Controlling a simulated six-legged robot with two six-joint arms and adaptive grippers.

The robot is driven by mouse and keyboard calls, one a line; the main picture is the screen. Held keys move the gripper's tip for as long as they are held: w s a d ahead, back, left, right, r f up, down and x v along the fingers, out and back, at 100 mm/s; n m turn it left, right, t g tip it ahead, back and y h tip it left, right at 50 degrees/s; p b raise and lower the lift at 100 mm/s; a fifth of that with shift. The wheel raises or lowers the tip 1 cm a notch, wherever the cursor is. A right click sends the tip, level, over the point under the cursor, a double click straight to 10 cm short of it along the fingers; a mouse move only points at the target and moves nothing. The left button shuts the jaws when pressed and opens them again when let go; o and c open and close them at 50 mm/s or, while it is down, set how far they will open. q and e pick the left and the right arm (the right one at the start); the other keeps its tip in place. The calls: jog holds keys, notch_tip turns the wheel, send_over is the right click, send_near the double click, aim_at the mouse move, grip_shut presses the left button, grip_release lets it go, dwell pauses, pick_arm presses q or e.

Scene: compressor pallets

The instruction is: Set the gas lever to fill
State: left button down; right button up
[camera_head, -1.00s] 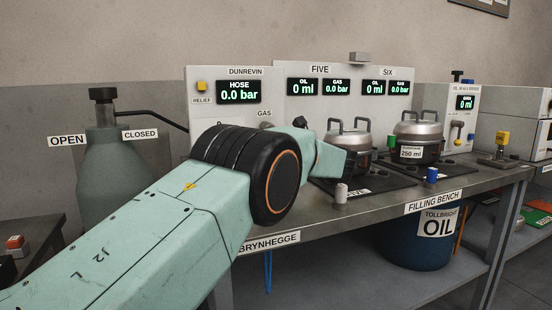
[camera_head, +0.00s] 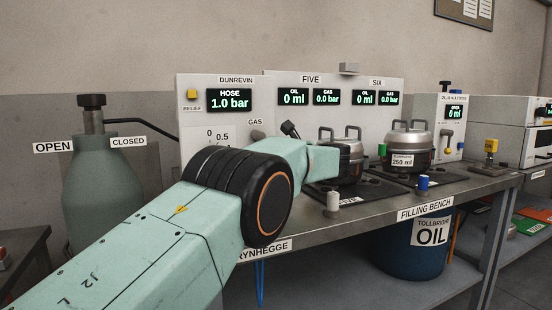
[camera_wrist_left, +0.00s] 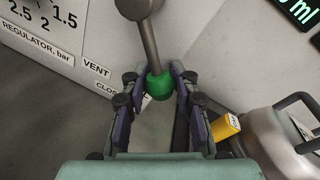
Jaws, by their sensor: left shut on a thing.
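The gas lever shows in the left wrist view as a grey rod ending in a green ball knob (camera_wrist_left: 160,86). The rod runs down from a round grey hub (camera_wrist_left: 138,7). My left gripper (camera_wrist_left: 159,80) is shut on the green knob, with one dark finger on each side. A VENT label (camera_wrist_left: 96,68) and a partly hidden label starting "CLOS" (camera_wrist_left: 105,87) lie left of the knob. In the head view the GAS label (camera_head: 255,122) shows above my forearm, which hides the gripper and the knob. The HOSE display (camera_head: 229,99) reads 1.0 bar. My right gripper is not in view.
Two lidded pots (camera_head: 341,150) (camera_head: 409,145) stand on the filling bench (camera_head: 400,200); one also shows in the wrist view (camera_wrist_left: 275,135). A yellow part (camera_wrist_left: 226,126) is close right of my gripper. A green gas bottle (camera_head: 95,190) stands at the left. A blue oil drum (camera_head: 400,255) is below.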

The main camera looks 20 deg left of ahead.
pick_arm(q)
jog(key=shift+d+r, duration=0.1)
jog(key=shift+r, duration=0.05)
jog(key=c, duration=1.1)
grip_release()
jog(key=shift+o, duration=0.4)
jog(key=v, duration=1.2)
